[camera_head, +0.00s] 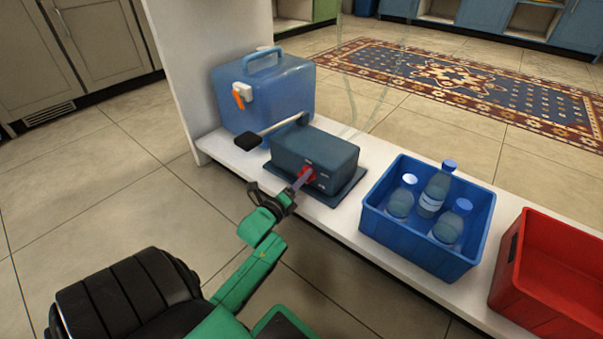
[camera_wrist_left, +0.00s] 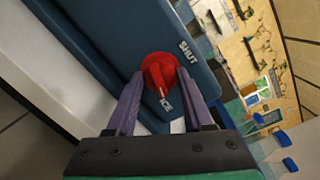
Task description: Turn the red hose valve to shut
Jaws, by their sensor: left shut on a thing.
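The red valve (camera_head: 306,174) is on the front face of the dark blue box (camera_head: 318,153), which rests on a darker base on the white shelf. In the left wrist view the red valve (camera_wrist_left: 158,71) is a round knob with a raised grip. Its white pointer mark is toward the word ICE (camera_wrist_left: 166,103). The word SHUT (camera_wrist_left: 188,51) is printed farther up to the right. My left gripper (camera_head: 299,182) is shut on the valve, with its purple fingers on either side of the knob. My right gripper is not in view.
A pump-like lever with a black paddle (camera_head: 248,141) sticks out left above the box. A blue container (camera_head: 285,95) with an orange tap stands behind. A blue crate (camera_head: 402,247) with bottles and a red crate (camera_head: 506,262) stand to the right. Floor is clear left.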

